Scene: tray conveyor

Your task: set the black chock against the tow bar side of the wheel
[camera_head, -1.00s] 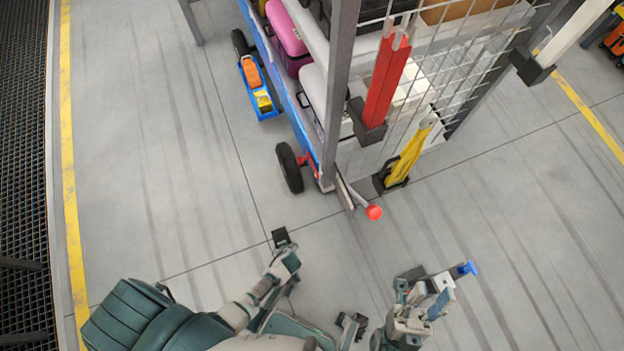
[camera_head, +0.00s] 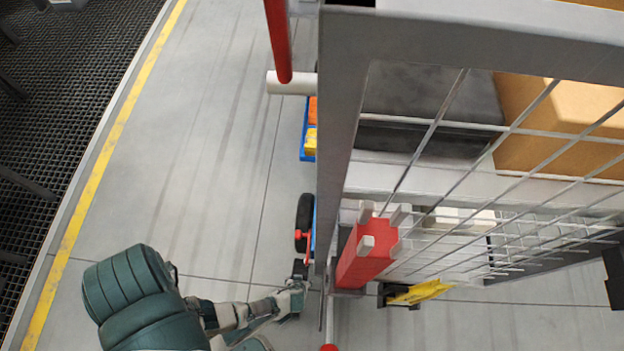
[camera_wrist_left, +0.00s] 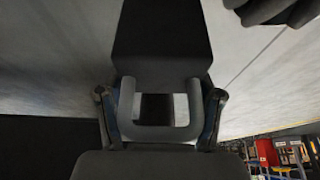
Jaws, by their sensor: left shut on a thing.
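The black chock (camera_head: 300,269) is in my left gripper (camera_head: 296,287), just below the black wheel (camera_head: 304,215) in the head view, on the side where the tow bar runs. In the left wrist view the chock (camera_wrist_left: 160,45) reaches ahead over grey floor. My left gripper (camera_wrist_left: 160,118) is shut on its U-shaped handle. A dark rounded shape, likely the wheel (camera_wrist_left: 268,8), shows at the top right, apart from the chock there. I cannot tell from the head view whether they touch. The tow bar's red end (camera_head: 329,348) shows at the bottom edge. My right gripper is out of view.
The cart's grey frame (camera_head: 342,120) and wire mesh fill the right. A red post (camera_head: 368,250) stands close right of my left gripper. A yellow chock-like piece (camera_head: 420,292) lies farther right. Floor left of the wheel is clear up to the yellow line (camera_head: 105,150).

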